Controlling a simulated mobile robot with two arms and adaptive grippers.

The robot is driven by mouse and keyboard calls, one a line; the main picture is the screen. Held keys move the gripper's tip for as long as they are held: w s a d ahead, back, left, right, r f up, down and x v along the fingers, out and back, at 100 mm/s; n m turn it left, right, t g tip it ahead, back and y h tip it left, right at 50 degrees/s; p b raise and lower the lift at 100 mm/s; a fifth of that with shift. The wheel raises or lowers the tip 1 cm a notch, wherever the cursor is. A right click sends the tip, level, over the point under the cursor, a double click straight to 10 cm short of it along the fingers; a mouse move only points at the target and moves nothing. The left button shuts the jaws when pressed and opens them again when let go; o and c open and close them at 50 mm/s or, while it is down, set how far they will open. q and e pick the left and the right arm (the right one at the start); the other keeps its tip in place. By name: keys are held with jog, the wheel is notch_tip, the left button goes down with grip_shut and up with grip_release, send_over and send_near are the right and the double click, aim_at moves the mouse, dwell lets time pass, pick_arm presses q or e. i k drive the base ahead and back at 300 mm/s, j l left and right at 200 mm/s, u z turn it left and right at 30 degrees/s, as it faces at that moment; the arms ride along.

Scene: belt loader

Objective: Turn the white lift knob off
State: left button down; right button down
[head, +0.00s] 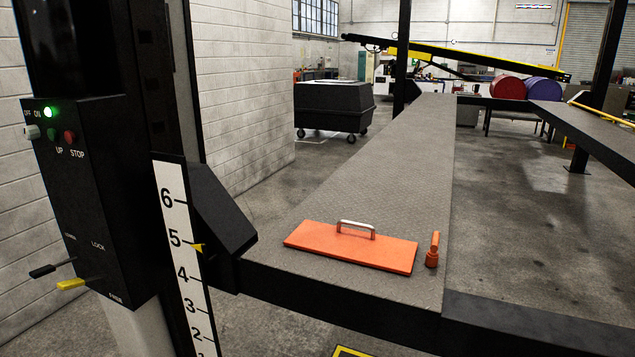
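The white lift knob (32,132) is at the left edge of the view, on the side of a black control box (82,200). The labels OFF and ON are printed above it. The knob is too small for me to tell which label it points at. A green lamp (47,111) beside the ON label is lit. A green UP button (51,134) and a red STOP button (70,137) sit to the right of the knob. Neither of my grippers is in the head view.
A black lever (50,268) and a yellow lever (75,284) stick out low on the box. A numbered scale (186,255) stands on the post. A black bin stands behind.

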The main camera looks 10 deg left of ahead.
aim_at(30, 132)
jog(key=u, duration=1.4)
